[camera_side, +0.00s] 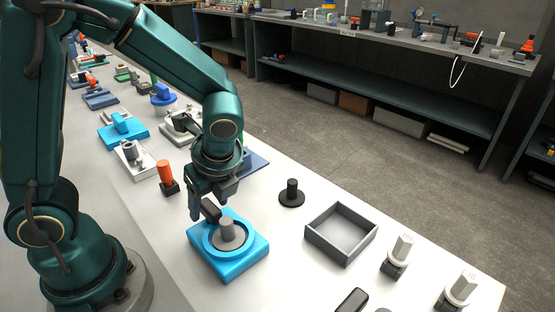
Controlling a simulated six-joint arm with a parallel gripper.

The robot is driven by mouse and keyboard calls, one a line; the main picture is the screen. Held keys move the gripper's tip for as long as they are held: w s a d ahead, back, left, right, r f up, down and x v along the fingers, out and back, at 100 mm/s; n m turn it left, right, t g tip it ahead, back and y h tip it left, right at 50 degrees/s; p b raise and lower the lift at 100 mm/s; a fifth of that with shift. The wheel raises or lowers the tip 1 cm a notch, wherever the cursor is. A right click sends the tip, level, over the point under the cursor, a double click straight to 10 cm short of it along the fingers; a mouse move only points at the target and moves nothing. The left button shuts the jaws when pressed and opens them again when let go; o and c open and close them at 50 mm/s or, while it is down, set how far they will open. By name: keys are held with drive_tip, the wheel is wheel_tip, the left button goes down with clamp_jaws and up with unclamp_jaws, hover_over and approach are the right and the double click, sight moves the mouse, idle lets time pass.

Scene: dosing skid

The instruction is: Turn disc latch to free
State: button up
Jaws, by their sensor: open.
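The disc latch appears to be the light blue square block (245,262) with a round recess and a grey disc with a raised knob (227,232) at its centre. It sits flat on the bench. My gripper (207,211) points down at the back left of the knob, its dark fingers apart. The fingertips are close to the block's rim and the knob; whether they touch cannot be told. No marking for the latch's free position is readable.
An orange-topped switch (166,175) stands left of my gripper. A black knob on a round base (291,194) and an open grey tray (341,234) stand to the right. White-capped fittings (398,255) stand near the right edge. Several fixtures line the bench behind. Bare bench lies between the block and tray.

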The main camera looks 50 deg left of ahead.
clamp_jaws()
drive_tip(key=n+g, duration=0.1)
drive_tip(key=n, duration=0.3)
drive_tip(key=shift+w+n+g, duration=0.15)
drive_tip(key=shift+n+g, duration=0.25)
drive_tip(key=n+g+h, duration=0.1)
drive_tip(key=n, duration=0.3)
drive_tip(key=shift+w+a+n, duration=0.1)
drive_tip(key=shift+n, duration=0.2)
drive_tip(key=n+g+h, duration=0.1)
drive_tip(key=n, duration=0.3)
drive_tip(key=shift+a+h, duration=0.1)
drive_tip(key=shift+h, duration=0.3)
drive_tip(key=shift+a+n+g+h, duration=0.1)
drive_tip(key=shift+n+g+h, duration=0.45)
drive_tip(key=shift+n, duration=1.65)
drive_tip(key=shift+t+h, duration=0.25)
